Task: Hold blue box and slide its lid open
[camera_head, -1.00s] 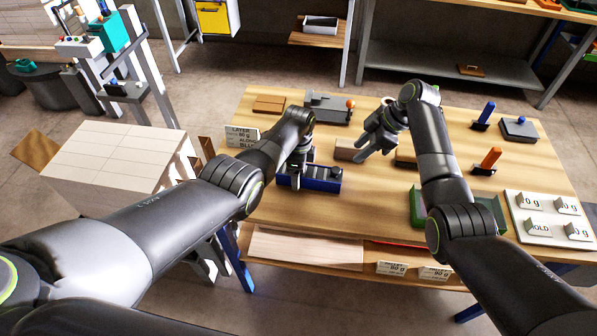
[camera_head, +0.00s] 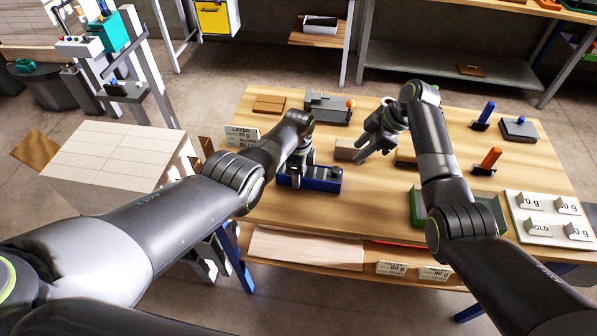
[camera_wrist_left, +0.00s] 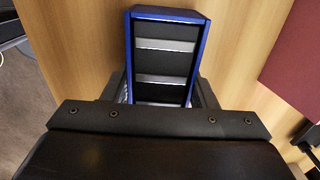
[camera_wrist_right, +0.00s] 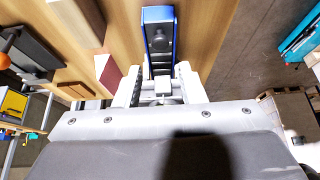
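The blue box (camera_head: 322,184) with a dark top lies near the left front of the table. My left gripper (camera_head: 298,178) is at its left end, pointing down. My right gripper (camera_head: 368,152) is above the table, right of and behind the box, with fingers apart and empty. The right wrist view shows what appears to be the box (camera_wrist_right: 160,30) beyond the fingertips.
A grey device with an orange ball (camera_head: 328,108) stands at the back. A green tray (camera_head: 420,205) and a white board with labels (camera_head: 548,222) are at the right. The front middle of the tabletop is clear.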

